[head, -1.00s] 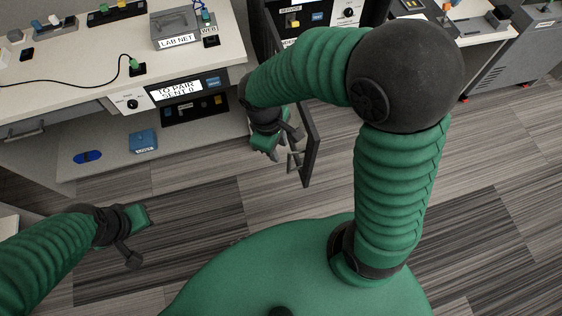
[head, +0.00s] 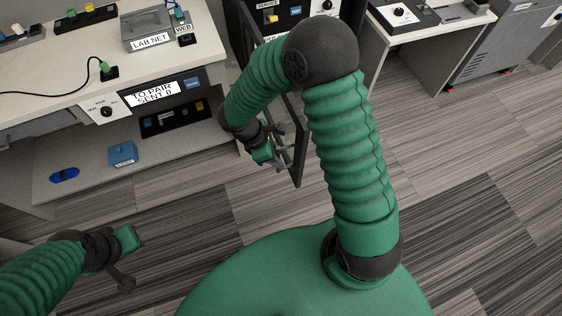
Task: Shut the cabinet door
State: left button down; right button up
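The cabinet door (head: 299,150) is a dark panel standing open in the head view, its edge toward me. It runs from the dark cabinet (head: 296,14) at the top down toward my body. A grey bar handle (head: 284,158) is on its left face. My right gripper (head: 270,146) is at the left face beside the handle, with one green finger and one dark finger. The overlap hides whether it grips or only touches the handle. My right arm covers part of the door and cabinet. My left gripper (head: 130,262) is open and empty over the floor at lower left.
A white desk (head: 60,75) with a LAB NET box (head: 150,30) and a lower shelf (head: 85,182) stands left of the door. A blue box (head: 122,153) lies on the shelf. Another table (head: 415,45) stands at upper right. The carpet right of my arm is clear.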

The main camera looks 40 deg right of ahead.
jog(key=x, duration=0.3)
jog(key=shift+s+d+f+b, duration=0.1)
jog(key=shift+d+f+b, duration=0.1)
jog(key=shift+f+b, duration=0.1)
jog(key=shift+r, duration=0.1)
grip_shut()
dwell(1.1)
